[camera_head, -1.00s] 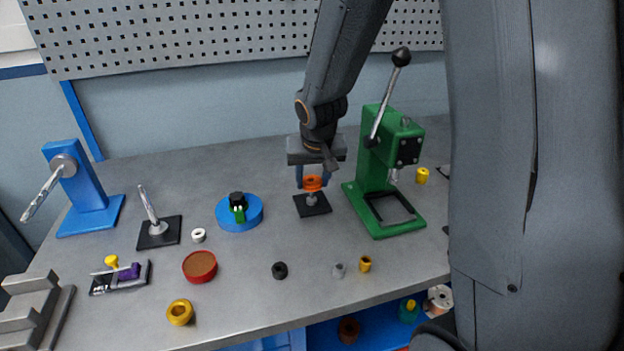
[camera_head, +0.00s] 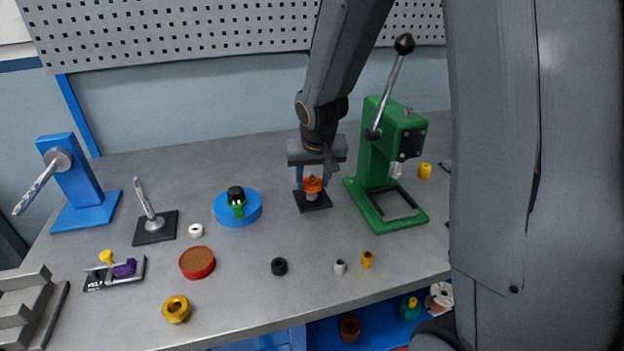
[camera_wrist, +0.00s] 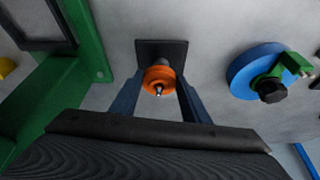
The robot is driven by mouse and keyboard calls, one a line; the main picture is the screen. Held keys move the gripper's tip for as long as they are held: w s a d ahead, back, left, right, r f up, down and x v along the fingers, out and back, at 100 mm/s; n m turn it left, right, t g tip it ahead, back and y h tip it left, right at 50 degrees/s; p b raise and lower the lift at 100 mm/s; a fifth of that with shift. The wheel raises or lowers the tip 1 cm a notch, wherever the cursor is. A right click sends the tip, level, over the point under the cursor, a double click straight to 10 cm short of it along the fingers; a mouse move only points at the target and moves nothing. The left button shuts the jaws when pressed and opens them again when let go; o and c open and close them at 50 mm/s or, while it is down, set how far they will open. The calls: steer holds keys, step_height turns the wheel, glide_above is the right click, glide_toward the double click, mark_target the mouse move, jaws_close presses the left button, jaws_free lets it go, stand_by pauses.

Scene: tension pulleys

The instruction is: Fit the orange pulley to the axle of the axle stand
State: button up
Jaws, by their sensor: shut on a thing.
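The orange pulley (camera_head: 313,184) is between the fingers of my gripper (camera_head: 313,182), which is shut on it. It sits over a small stand with a square black base (camera_head: 316,202) and a grey post. In the wrist view the orange pulley (camera_wrist: 158,80) is around a thin metal pin, whose tip pokes out of its middle. The black base (camera_wrist: 162,48) shows behind it. I cannot tell whether the pulley is fully seated. Another black-based stand (camera_head: 154,226) with a tilted metal rod and a blue stand (camera_head: 84,188) with a slanted rod stand at the left.
A green press (camera_head: 378,165) stands close to the right of my gripper. A blue disc (camera_head: 250,213) with a green and black part is to its left. A red dish (camera_head: 197,263), a yellow ring (camera_head: 176,309) and small bushings lie in front. The table between is clear.

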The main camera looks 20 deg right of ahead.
steer(key=shift+f+b, duration=0.6)
steer(key=shift+f, duration=0.05)
steer(key=shift+f+b, duration=0.4)
steer(key=shift+r, duration=0.1)
stand_by(0.5)
steer(key=o, duration=1.2)
steer(key=v, duration=0.7)
steer(key=shift+s+r, duration=0.15)
steer(key=shift+r, duration=0.2)
